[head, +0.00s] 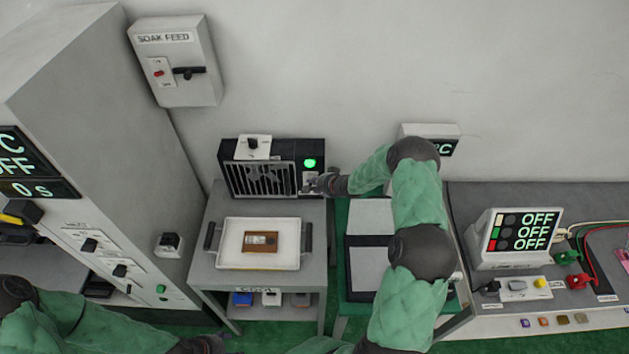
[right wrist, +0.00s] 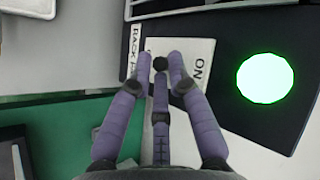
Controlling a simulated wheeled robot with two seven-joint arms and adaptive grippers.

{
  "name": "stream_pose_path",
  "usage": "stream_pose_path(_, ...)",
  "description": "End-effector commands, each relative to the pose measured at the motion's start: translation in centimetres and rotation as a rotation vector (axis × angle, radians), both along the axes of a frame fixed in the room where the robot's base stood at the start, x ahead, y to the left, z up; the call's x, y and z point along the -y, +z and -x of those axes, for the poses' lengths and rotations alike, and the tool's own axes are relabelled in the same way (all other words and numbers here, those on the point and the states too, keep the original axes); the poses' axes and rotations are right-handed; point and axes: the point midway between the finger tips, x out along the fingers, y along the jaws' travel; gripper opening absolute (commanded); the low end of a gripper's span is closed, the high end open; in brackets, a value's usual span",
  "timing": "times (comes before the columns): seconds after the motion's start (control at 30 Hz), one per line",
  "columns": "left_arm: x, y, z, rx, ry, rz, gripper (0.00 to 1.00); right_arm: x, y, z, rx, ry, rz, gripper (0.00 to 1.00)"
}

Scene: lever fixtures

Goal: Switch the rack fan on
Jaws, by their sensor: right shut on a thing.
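The rack fan (head: 232,178) is a black box with a grille, standing at the back of a grey cart. Its round green lamp (head: 309,163) is lit and shows large in the right wrist view (right wrist: 265,78). A pale switch plate (right wrist: 199,52) beside the lamp reads "ON", next to a partly hidden "RACK" label. My right gripper (head: 314,184) is at the fan's lower right front. In the right wrist view its purple fingers are shut on the small black switch lever (right wrist: 160,64). My left gripper (head: 208,346) is at the bottom edge, mostly cut off.
A white tray (head: 230,262) with a brown item sits on the cart in front of the fan. A tall grey cabinet (head: 120,130) stands at left, and a "SOAK FEED" box (head: 178,90) hangs on the wall. A bench with an OFF display (head: 488,250) is at right.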

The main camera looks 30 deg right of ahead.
Motion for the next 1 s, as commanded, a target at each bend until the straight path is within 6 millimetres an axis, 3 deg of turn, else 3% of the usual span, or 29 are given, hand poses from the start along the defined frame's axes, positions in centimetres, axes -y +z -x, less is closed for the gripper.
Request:
stream_pose_path(0.57,0.0,0.6,0.01,0.0,0.0,0.0,0.59,-0.38,0.12,-0.19,-0.006,0.007,-0.009,0.0)
stream_pose_path(0.6,0.0,0.6,0.01,0.0,0.0,0.0,0.59,-0.38,0.12,-0.19,-0.006,0.007,-0.009,0.24)
stream_pose_path(0.67,0.01,0.61,0.01,0.0,0.0,0.0,0.59,-0.36,0.13,-0.2,-0.006,0.007,-0.009,0.38)
stream_pose_path(1.0,0.01,0.61,0.0,0.0,0.0,0.0,0.59,-0.05,0.19,-0.05,-0.008,0.001,-0.006,0.38)
